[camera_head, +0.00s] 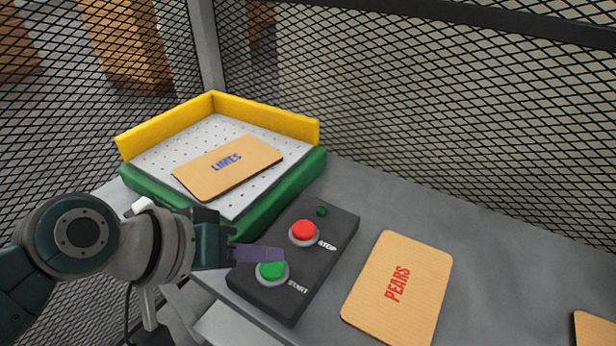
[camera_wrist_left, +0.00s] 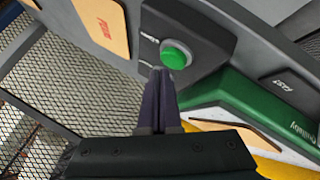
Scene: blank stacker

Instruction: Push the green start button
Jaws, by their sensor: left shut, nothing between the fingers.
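The green start button (camera_head: 271,271) sits in a grey ring on a dark control box (camera_head: 318,262), beside the printed word START. My left gripper (camera_head: 281,254) is shut and empty, with its purple fingers reaching in from the left. In the head view its fingertips overlap the upper edge of the green button. In the left wrist view the fingertips (camera_wrist_left: 160,72) are just beside the green button (camera_wrist_left: 175,56); I cannot tell whether they touch it. My right gripper is not in view.
A red stop button (camera_head: 303,232) and a small green light (camera_head: 321,211) are on the same box. A green and yellow stacker tray (camera_head: 258,213) holds a LIMES cardboard blank (camera_head: 228,167). Mesh fencing stands behind.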

